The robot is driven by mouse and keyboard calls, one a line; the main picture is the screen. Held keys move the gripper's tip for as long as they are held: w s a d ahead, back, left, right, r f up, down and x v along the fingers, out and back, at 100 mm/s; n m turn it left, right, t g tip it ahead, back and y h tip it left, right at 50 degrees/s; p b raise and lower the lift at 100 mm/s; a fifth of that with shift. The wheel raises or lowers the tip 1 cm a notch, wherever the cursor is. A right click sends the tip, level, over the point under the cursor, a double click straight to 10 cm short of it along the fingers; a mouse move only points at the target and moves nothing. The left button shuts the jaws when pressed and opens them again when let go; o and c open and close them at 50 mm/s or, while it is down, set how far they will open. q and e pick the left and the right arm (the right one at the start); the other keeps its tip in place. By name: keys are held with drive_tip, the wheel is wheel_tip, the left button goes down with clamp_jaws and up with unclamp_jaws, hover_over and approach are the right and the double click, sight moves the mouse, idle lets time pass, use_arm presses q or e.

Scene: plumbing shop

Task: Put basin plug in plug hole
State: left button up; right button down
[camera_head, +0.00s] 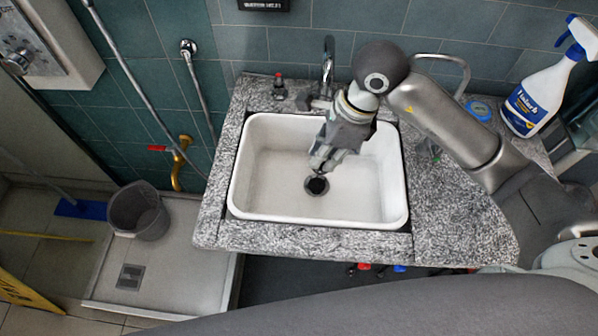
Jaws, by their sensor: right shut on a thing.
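The white basin (370,205) is set in a speckled granite counter. Its plug hole (308,188) is a dark ring on the basin floor near the middle. My right gripper (322,168) reaches down into the basin, its fingertips just above the plug hole in the picture. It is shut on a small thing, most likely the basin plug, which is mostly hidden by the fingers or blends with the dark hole. I cannot tell whether the plug touches the hole. My left gripper is not in view.
A chrome tap (328,65) stands behind the basin. A small red-topped bottle (279,87) is at the back left of the counter. A white spray bottle (540,95) and a blue round tin (479,109) stand right. A grey bucket (138,211) is on the left.

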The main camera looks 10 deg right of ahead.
drive_tip(key=shift+a+f, duration=0.2)
drive_tip(key=shift+f, duration=0.05)
wheel_tip(320, 180, down, 12)
drive_tip(key=shift+f+p, duration=0.25)
drive_tip(key=shift+p, duration=0.05)
drive_tip(key=shift+f, duration=0.35)
drive_tip(key=shift+w+d+f, duration=0.1)
drive_tip(key=shift+w, duration=0.05)
drive_tip(key=w, duration=0.1)
drive_tip(key=w+d+p, duration=0.1)
drive_tip(key=w, duration=0.1)
drive_tip(key=shift+w, duration=0.2)
drive_tip(key=shift+w+f, duration=0.1)
drive_tip(key=shift+f, duration=0.45)
